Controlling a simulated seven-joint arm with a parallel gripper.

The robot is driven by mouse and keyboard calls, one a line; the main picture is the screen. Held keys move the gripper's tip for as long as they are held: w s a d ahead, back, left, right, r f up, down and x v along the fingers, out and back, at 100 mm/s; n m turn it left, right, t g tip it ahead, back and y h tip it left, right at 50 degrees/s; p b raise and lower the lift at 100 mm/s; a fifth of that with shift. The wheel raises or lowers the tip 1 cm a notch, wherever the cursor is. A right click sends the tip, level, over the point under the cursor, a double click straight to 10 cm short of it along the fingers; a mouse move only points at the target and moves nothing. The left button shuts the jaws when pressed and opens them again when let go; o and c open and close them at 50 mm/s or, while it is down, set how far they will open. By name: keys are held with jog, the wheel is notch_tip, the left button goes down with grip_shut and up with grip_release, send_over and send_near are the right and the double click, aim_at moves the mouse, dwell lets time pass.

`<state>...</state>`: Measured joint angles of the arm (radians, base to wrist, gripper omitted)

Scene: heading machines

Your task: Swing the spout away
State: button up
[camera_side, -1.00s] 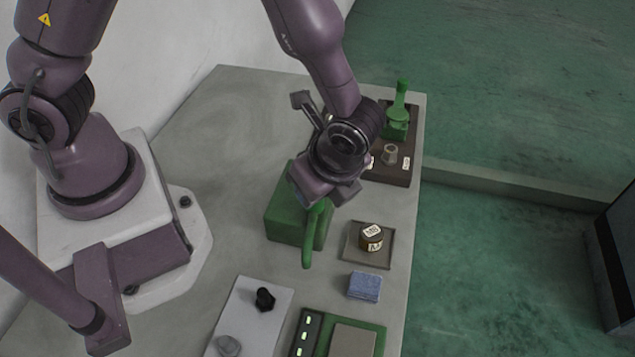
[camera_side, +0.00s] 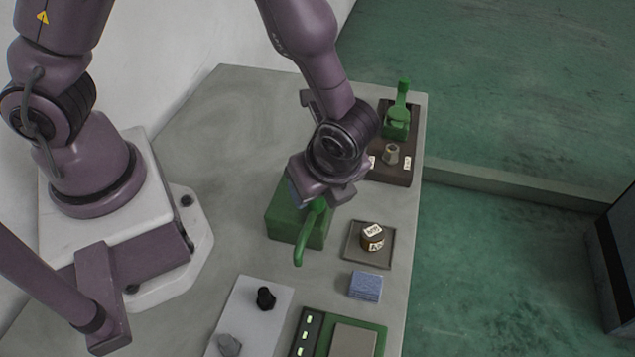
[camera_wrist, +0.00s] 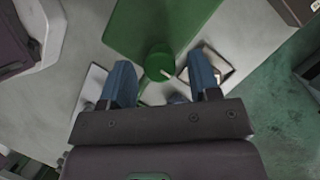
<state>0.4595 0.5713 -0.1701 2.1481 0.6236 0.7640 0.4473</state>
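The green spout (camera_side: 299,245) is a curved pipe on the green machine box (camera_side: 285,222). Its free end hangs down in front of the box, toward the near left of the small tray. My gripper (camera_wrist: 163,82) is over the box, pointing down, and its blue fingers are wide apart. In the side view my wrist hides the spout's upper part and most of the fingers, so contact cannot be told.
A blue block (camera_side: 365,286) and a green-framed panel (camera_side: 378,335) lie nearer. A white plate (camera_side: 262,325) holds a black knob. A green lever device (camera_side: 398,118) stands behind.

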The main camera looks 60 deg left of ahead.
jog(key=v, duration=1.3)
jog(key=s+a+r+n+t+h, duration=0.2)
jog(key=s+a+r+n, duration=0.2)
jog(key=a+r+n, duration=0.2)
jog(key=s+a+r+n+t+h, duration=0.2)
jog(key=a+r+n, duration=0.4)
jog(key=a+n, duration=0.5)
jog(key=shift+s+a+n+t+h, duration=0.3)
jog(key=shift+s+n+t, duration=0.3)
jog(key=shift+s+t, duration=0.3)
jog(key=shift+r, duration=0.1)
